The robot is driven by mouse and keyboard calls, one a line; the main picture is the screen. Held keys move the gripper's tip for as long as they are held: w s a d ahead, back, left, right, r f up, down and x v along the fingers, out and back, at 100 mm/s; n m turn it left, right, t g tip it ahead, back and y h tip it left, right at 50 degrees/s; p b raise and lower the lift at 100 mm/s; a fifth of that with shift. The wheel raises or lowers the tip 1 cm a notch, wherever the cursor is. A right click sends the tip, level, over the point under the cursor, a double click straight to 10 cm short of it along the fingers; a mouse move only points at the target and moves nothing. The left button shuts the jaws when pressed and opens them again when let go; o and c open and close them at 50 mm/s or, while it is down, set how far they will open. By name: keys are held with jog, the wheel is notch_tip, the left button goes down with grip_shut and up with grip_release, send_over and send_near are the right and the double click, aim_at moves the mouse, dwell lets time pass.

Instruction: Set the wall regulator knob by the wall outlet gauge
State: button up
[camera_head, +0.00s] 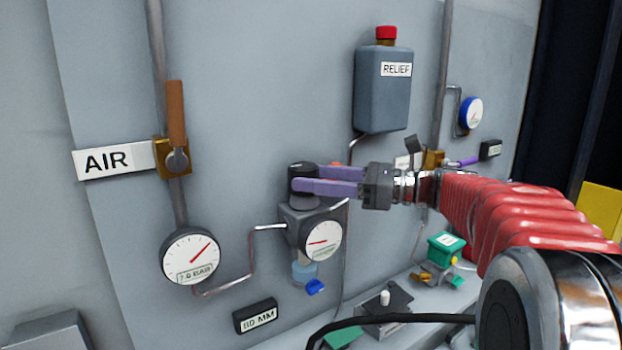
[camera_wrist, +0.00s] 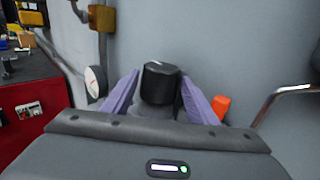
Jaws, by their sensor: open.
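The regulator knob (camera_head: 302,177) is a dark cylinder on top of the grey regulator body (camera_head: 300,215) on the wall. In the wrist view the knob (camera_wrist: 160,82) stands between the two purple fingers. My gripper (camera_head: 312,180) is open, reaching in from the right with a finger on either side of the knob; whether they touch it I cannot tell. The round white outlet gauge (camera_head: 322,240) on the regulator's front has a red needle pointing left. A second gauge (camera_head: 190,257), marked 7.0 BAR, hangs to the left with its needle pointing up and right.
An AIR sign (camera_head: 113,160) and an orange-handled valve (camera_head: 176,120) are at left. A grey RELIEF tank (camera_head: 383,88) hangs above my gripper. A blue-rimmed gauge (camera_head: 470,112) is farther right. Metal pipes run beside the regulator. A green-topped fitting (camera_head: 446,245) stands on the ledge below.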

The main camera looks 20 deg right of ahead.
jog(key=shift+w+a, duration=0.15)
jog(key=shift+a, duration=0.1)
jog(key=shift+c, duration=0.4)
jog(key=c, duration=0.6)
jog(key=shift+a, duration=0.25)
jog(key=shift+c, duration=0.5)
jog(key=shift+d, duration=0.15)
jog(key=shift+m+t, duration=0.3)
jog(key=shift+t, duration=0.1)
